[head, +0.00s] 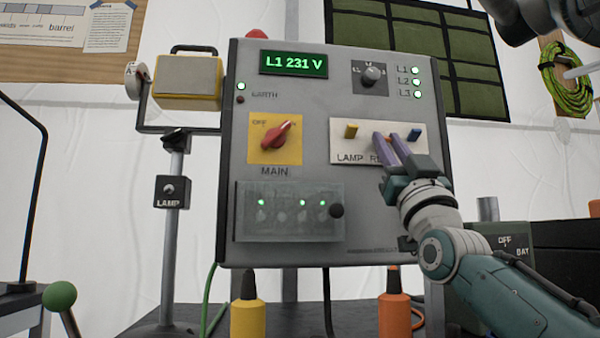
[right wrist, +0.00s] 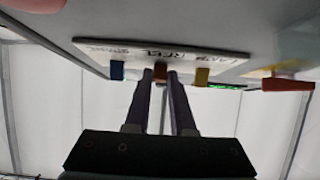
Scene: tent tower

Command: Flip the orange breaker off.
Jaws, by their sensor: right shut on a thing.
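The grey power panel (head: 300,215) stands upright in front of me. Its white breaker plate (head: 340,145) carries a yellow breaker (head: 351,131) at left and a blue breaker (head: 414,134) at right. My right gripper (head: 386,138) reaches the plate between them. In the right wrist view, the orange breaker (right wrist: 160,72) sits between the fingertips of my right gripper (right wrist: 161,78), which are shut on it. The blue breaker (right wrist: 117,70) and yellow breaker (right wrist: 202,76) are clear of the fingers. My left gripper is not in view.
A red MAIN knob (head: 276,136) is on a yellow plate left of the breakers, above a clear cover (head: 290,212) over green lights. The display (head: 293,63) reads L1 231 V. A lamp (head: 187,82) stands left.

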